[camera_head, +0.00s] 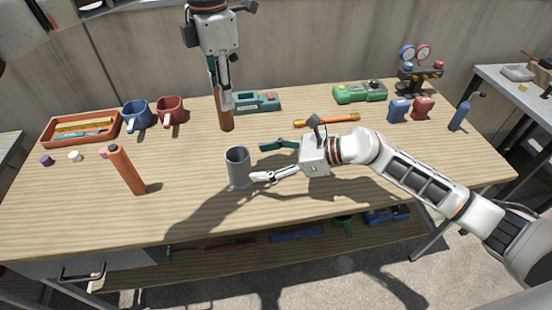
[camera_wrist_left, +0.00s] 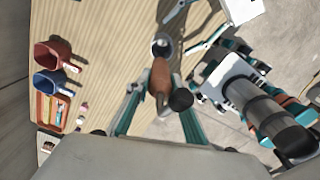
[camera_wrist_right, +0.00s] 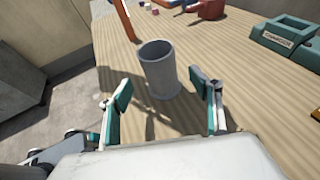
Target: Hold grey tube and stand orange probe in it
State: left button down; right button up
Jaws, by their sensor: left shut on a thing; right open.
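The grey tube (camera_head: 238,170) stands upright and open-topped on the workbench. It also shows in the right wrist view (camera_wrist_right: 160,72). My right gripper (camera_head: 262,162) is open beside the tube, its fingers pointing at it. In the right wrist view the tube shows beyond and between the fingertips (camera_wrist_right: 162,90). My left gripper (camera_head: 222,88) points down behind the tube and is shut on an orange-brown probe (camera_head: 226,120), which hangs roughly upright. The probe also shows in the left wrist view (camera_wrist_left: 160,76). I cannot tell whether its lower end touches the bench.
A second orange cylinder (camera_head: 128,172) stands at the left. Behind it are an orange tray (camera_head: 58,142), a blue mug (camera_head: 137,115) and a red mug (camera_head: 171,110). A teal device (camera_head: 258,101), an orange-handled tool (camera_head: 330,121) and a green device (camera_head: 360,92) lie farther back.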

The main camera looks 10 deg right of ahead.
aim_at(239, 165)
jog(key=x, duration=0.8)
jog(key=c, duration=1.3)
pick_arm(q)
jog(key=shift+m, duration=0.3)
jog(key=shift+d+f, duration=0.2)
jog(key=shift+f, duration=0.7)
jog(key=shift+d+f, duration=0.2)
jog(key=shift+f, duration=0.7)
jog(key=shift+d+f, duration=0.2)
jog(key=shift+f, duration=0.7)
pick_arm(e)
jog(key=shift+o, duration=0.2)
